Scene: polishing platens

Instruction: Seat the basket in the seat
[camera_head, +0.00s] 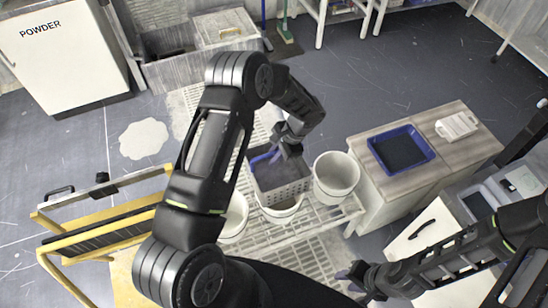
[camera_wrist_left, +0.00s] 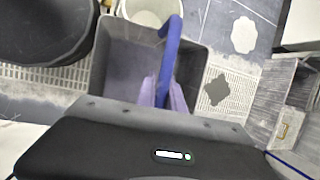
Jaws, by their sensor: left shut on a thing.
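The basket (camera_head: 284,194) is a grey box with perforated walls and a blue handle (camera_head: 263,157). My left gripper (camera_head: 287,147) is shut on the handle, with the basket hanging below it. In the left wrist view the handle (camera_wrist_left: 170,55) runs between the fingers (camera_wrist_left: 160,93), over the open, empty-looking basket (camera_wrist_left: 193,68). In the head view the basket overlaps the middle white tub (camera_head: 284,212); I cannot tell its height above it. Which place is the seat is not clear. My right gripper (camera_head: 353,278) is low at the right; its jaws are too small to read.
Other white tubs stand on the slatted rack (camera_head: 318,218): one at the right (camera_head: 335,172), one at the left (camera_head: 235,214), partly behind my arm. A cabinet with a blue tray (camera_head: 401,149) stands to the right. A yellow-framed cart (camera_head: 100,222) is at the left.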

